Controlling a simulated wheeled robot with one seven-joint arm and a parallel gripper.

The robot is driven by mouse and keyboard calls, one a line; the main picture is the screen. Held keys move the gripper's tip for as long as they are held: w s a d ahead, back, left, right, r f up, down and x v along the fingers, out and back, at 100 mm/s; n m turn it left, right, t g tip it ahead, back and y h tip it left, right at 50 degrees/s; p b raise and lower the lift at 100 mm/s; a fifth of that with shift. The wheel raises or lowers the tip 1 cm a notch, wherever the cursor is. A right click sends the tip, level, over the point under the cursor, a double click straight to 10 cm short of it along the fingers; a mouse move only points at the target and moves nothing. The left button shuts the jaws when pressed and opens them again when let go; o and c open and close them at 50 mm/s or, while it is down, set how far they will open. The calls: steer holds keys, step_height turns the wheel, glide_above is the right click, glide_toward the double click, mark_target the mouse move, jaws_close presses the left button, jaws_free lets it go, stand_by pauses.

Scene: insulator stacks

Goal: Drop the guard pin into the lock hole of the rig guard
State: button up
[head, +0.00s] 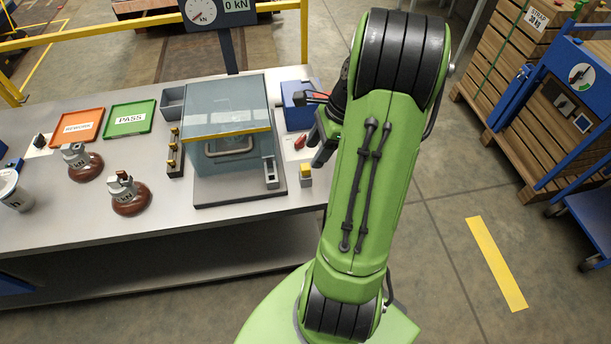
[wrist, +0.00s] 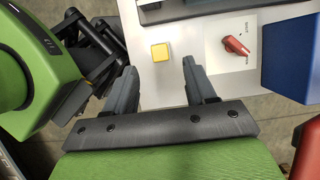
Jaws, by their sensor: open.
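The rig guard (head: 227,110) is a clear grey box with a yellow-edged lid and a handle, on a dark base on the bench. A small grey post (head: 271,172) at its front right may hold the lock hole; no hole can be made out. A small yellow-topped block (head: 305,174), which looks like the guard pin, stands right of the guard near the bench's edge. In the wrist view the yellow top (wrist: 160,52) lies just beyond and between my fingertips. My gripper (wrist: 159,66) is open and empty; my arm partly hides it in the head view.
A red switch (wrist: 237,45) on a white plate and a blue box (head: 298,105) are close by. A black rack (head: 175,160) with yellow-tipped pieces, two brown insulators (head: 130,200), and orange (head: 78,126) and green trays (head: 129,119) are farther left.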

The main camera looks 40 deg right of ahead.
mark_target(307, 166)
steer(key=b+x, duration=0.2)
steer(key=x, duration=0.4)
steer(key=shift+f+b, duration=0.1)
steer(key=shift+b, duration=0.3)
steer(key=shift+s, duration=0.1)
steer(key=shift+c, duration=0.7)
jaws_close()
